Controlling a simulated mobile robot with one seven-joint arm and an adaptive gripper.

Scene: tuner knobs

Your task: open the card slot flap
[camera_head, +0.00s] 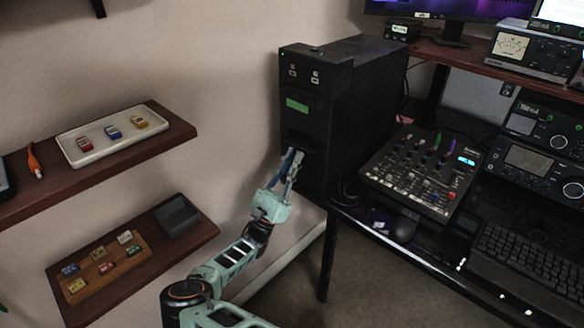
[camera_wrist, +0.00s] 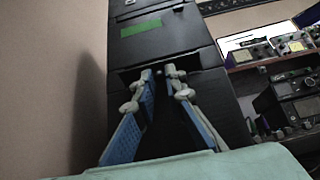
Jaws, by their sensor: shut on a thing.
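The black tower unit (camera_head: 355,95) stands beside the desk, with a green label (camera_head: 297,105) on its front. My gripper (camera_head: 292,156) reaches to the lower front of the tower, below the label. In the wrist view my gripper (camera_wrist: 158,74) has its two blue-padded fingers at a recess in the tower front (camera_wrist: 150,48). A dark piece, seemingly the card slot flap (camera_wrist: 167,125), lies between the fingers, which are shut on it. Its edges blend into the black front, so I cannot tell how far it is tilted.
Two wall shelves at left hold a white tray (camera_head: 75,150) and a wooden tray (camera_head: 90,284) with small coloured cards, and a dark box (camera_head: 178,216). The desk at right carries a mixer (camera_head: 420,175), a mouse (camera_head: 404,226), a keyboard (camera_head: 530,262) and radios (camera_head: 545,160).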

